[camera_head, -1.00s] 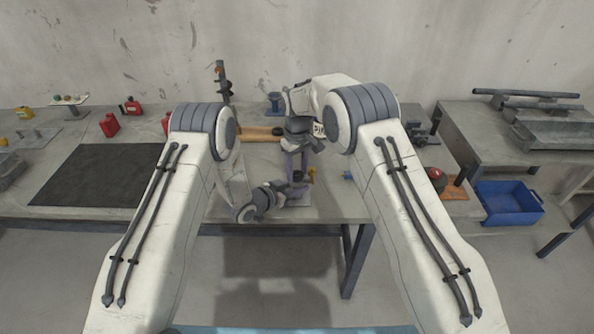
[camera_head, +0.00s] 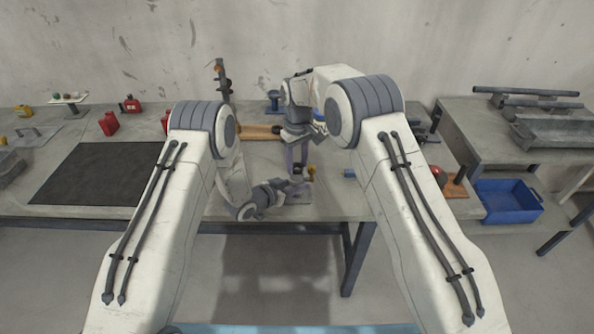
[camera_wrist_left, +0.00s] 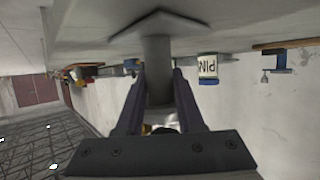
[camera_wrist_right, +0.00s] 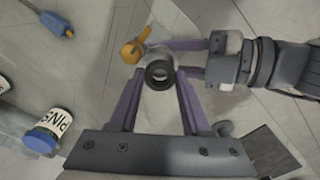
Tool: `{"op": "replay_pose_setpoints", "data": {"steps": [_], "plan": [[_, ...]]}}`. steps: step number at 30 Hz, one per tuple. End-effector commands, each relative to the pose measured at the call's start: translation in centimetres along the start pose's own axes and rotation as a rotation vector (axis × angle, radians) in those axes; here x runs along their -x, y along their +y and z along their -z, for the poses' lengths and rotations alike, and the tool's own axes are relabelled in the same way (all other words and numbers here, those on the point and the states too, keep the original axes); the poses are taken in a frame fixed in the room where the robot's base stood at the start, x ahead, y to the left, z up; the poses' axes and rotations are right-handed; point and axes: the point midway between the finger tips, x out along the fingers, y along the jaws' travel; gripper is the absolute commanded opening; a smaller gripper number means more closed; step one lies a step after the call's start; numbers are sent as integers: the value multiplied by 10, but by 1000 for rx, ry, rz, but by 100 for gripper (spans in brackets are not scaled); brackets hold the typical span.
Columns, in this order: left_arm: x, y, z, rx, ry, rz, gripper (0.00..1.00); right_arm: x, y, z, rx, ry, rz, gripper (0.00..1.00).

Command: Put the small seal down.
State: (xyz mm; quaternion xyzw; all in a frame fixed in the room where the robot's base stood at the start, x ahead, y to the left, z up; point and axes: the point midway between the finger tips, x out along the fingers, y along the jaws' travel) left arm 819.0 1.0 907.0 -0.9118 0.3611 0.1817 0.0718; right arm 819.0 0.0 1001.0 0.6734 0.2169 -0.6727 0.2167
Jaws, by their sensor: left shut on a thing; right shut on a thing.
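The small seal is a black ring (camera_wrist_right: 159,73), seen in the right wrist view between the tips of my right gripper (camera_wrist_right: 158,86), which is shut on it. My left gripper (camera_head: 288,188) comes in from the side and is shut on the cylinder, whose grey post (camera_wrist_left: 158,75) and flanged foot (camera_wrist_left: 160,22) show in the left wrist view. In the head view my right gripper (camera_head: 298,160) points down over it.
A jar labelled PINS (camera_wrist_right: 45,134) stands near the cylinder. A dark mat (camera_head: 88,175) covers the bench's left part. A blue bin (camera_head: 508,202) stands at the right, and red containers (camera_head: 109,124) stand at the back left.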

Motion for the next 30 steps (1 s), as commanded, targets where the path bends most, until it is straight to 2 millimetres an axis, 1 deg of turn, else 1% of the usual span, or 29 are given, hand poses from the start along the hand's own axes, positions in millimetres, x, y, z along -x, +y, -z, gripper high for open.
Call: {"op": "replay_pose_setpoints", "data": {"steps": [4, 7, 14, 29, 30], "plan": [[0, -1, 2, -1, 5, 1, 0, -21, 0, -1, 0, -3, 1, 0], [0, -1, 2, -1, 5, 1, 0, -32, 0, 0, 0, -2, 1, 0], [0, 0, 3, -3, 7, -1, 0, -36, 0, 0, 0, 0, -1, 0], [0, 2, 4, -7, 9, -7, 0, -51, 1, -2, -1, -5, -1, 0], [0, 2, 4, -7, 9, -7, 0, -51, 1, -3, -1, -6, -1, 51]]}}
